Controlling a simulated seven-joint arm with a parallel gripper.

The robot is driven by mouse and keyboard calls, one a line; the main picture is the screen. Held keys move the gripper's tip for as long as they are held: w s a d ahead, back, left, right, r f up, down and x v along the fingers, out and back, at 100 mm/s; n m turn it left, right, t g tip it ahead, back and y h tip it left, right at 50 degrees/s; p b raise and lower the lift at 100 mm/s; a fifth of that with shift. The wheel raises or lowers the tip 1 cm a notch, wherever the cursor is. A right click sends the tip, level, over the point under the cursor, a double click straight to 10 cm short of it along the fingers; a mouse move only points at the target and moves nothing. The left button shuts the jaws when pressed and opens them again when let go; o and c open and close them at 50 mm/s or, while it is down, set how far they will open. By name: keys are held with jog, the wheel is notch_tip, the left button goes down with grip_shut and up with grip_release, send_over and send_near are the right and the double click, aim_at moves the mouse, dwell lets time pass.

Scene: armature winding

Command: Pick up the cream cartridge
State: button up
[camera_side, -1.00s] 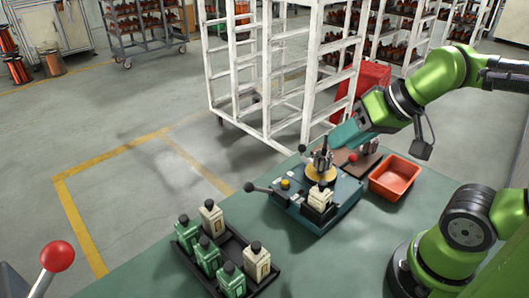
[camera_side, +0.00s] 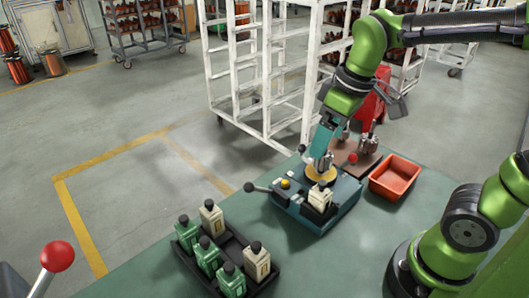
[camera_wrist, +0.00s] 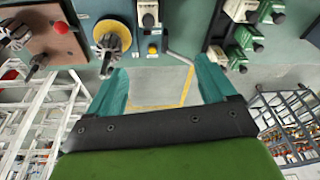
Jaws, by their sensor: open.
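A cream cartridge (camera_side: 320,198) with a dark cap stands at the front of the teal winding machine (camera_side: 330,215); it also shows at the top of the wrist view (camera_wrist: 148,14). Two more cream cartridges, one at the back (camera_side: 211,217) and one at the front right (camera_side: 257,262), stand in the black tray (camera_side: 232,238) among green cartridges (camera_side: 207,256). My gripper (camera_wrist: 158,68) is open, with nothing between its teal fingers in the wrist view. In the side view it is above and behind the machine's yellow disc, its fingertips partly unclear.
A brown board (camera_side: 352,160) with a red knob and metal armatures lies behind the machine. An orange bin (camera_side: 395,177) stands to the right. A white rack (camera_side: 270,80) stands beyond the bench.

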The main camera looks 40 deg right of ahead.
aim_at(322, 182)
jog(key=f+n+g, duration=0.1)
jog(key=f+n, duration=0.1)
jog(key=f, duration=0.3)
jog(key=f+n, duration=0.2)
jog(key=f, duration=0.3)
jog(key=f+n+g+h, duration=0.1)
jog(key=f+n, duration=0.1)
jog(key=f, duration=0.3)
jog(key=shift+d+f+n+g, duration=0.15)
jog(key=shift+d+n+g, duration=0.15)
jog(key=shift+d, duration=0.1)
jog(key=shift+c, duration=0.5)
jog(key=c, duration=1)
jog(key=shift+w, duration=0.1)
notch_tip(322, 182, up, 10)
jog(key=shift+r, duration=0.1)
